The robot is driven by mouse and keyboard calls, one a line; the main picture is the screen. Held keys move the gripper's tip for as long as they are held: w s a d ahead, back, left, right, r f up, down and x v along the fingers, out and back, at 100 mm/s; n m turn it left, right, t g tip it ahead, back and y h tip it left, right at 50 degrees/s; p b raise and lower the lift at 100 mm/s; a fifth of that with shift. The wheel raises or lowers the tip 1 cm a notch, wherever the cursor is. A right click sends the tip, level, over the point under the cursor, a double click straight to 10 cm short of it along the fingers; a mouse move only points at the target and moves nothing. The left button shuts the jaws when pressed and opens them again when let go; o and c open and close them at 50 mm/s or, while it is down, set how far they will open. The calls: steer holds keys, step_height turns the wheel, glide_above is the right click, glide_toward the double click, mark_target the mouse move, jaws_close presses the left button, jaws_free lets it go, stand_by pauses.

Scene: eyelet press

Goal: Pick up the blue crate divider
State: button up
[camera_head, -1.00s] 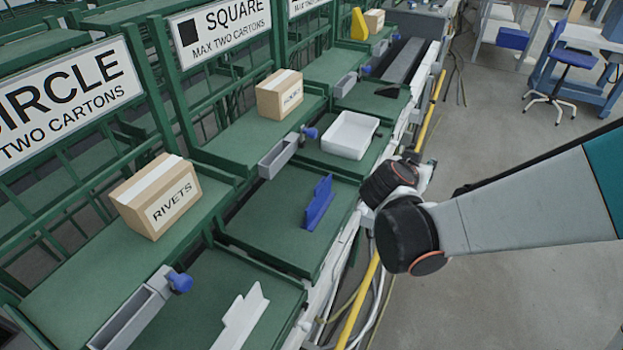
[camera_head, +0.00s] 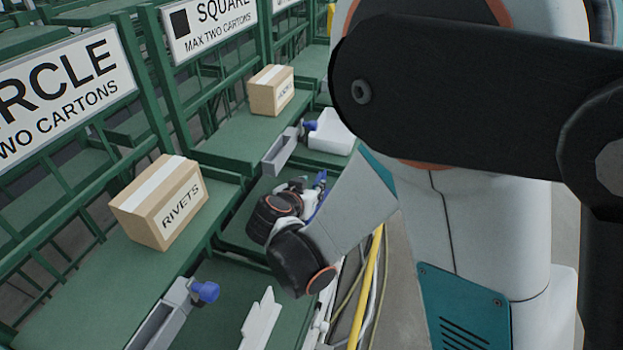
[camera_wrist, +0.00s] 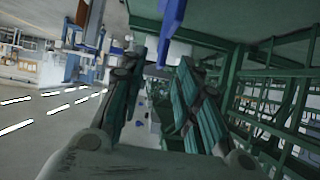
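The blue crate divider (camera_head: 319,190) is on the green shelf in the middle of the head view, mostly hidden behind my arm. In the wrist view a blue piece that looks like the divider (camera_wrist: 172,16) shows at the top edge, beyond the fingertips. My gripper (camera_wrist: 162,62) is open, its two teal-lined fingers apart with nothing between them. In the head view my wrist is over the divider's shelf, and the gripper is largely hidden. I cannot tell whether it touches the divider.
A white divider (camera_head: 261,322) lies on the nearer shelf, and a white tray (camera_head: 332,135) on the farther one. A rivets carton (camera_head: 160,203) and another carton (camera_head: 270,91) stand on the upper shelves. Grey holders with blue knobs (camera_head: 205,291) edge the shelves.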

steer(key=b+x, duration=0.2)
steer(key=x, duration=0.5)
steer(key=shift+w+f+b, duration=0.1)
steer(key=shift+w+b, duration=0.2)
steer(key=shift+b, duration=0.1)
jaws_close()
